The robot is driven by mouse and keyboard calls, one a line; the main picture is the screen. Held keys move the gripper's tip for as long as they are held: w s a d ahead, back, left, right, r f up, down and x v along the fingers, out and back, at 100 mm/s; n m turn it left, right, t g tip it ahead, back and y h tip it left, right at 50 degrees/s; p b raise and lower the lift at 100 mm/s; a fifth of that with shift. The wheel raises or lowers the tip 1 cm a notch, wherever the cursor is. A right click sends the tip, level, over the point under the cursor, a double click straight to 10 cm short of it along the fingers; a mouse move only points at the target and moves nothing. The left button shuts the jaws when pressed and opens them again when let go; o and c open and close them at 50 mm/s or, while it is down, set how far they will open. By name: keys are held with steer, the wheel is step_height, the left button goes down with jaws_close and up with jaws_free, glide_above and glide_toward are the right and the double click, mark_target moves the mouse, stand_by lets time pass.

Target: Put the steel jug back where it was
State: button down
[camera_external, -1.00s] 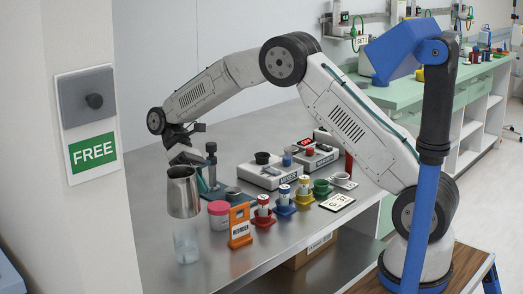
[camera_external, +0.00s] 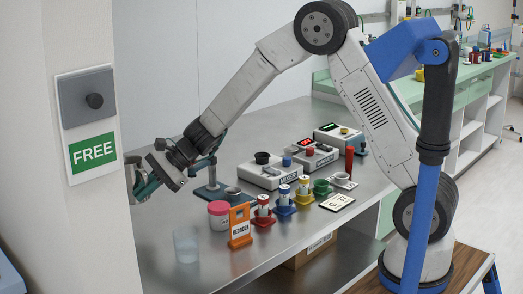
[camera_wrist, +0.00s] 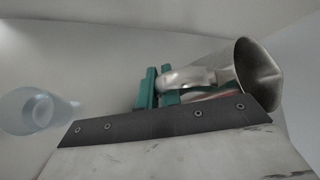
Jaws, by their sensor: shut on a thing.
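The steel jug (camera_wrist: 258,75) shows at the right of the wrist view, its open mouth turned to the right. Its handle (camera_wrist: 190,79) is between the teal fingers of my gripper (camera_wrist: 160,88), which is shut on it. In the external view my gripper (camera_external: 143,187) is at the left, by the edge of the white wall, above the table's far left part. A clear beaker (camera_external: 186,245) stands on the steel table (camera_external: 225,262), below and right of my gripper.
A pink-lidded jar (camera_external: 218,216), an orange reorder stand (camera_external: 240,226) and several coloured vial holders (camera_external: 284,201) stand right of the beaker. A dark stand (camera_external: 209,180) is close behind my wrist. Mixer (camera_external: 275,172) and washer boxes stand further back. The wall (camera_external: 105,225) bounds the left.

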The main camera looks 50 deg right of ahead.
step_height(320, 180, down, 9)
steer(key=shift+r, duration=0.15)
steer(key=c, duration=1.6)
jaws_free()
steer(key=v, duration=1.2)
steer(key=s+d+r+n+g+h, duration=0.1)
steer(key=s+d+r+n, duration=0.1)
steer(key=s+r+n, duration=0.4)
steer(key=s+d+r+n+g+h, duration=0.1)
steer(key=s+d+r+n+g, duration=0.15)
steer(key=s+r, duration=0.6)
steer(key=s+d+n+h, duration=0.2)
steer(key=s+d, duration=0.3)
steer(key=s, duration=0.3)
steer(key=s+d+r+n+h, duration=0.1)
steer(key=s+d+n+h, duration=0.1)
steer(key=s+d, duration=0.4)
steer(key=s+d+n+h, duration=0.2)
steer(key=s+d, duration=0.3)
steer(key=s, duration=0.5)
steer(key=shift+s+d+r+n+t+h, duration=0.15)
steer(key=shift+d+n+t+h, duration=0.15)
steer(key=shift+h, duration=0.6)
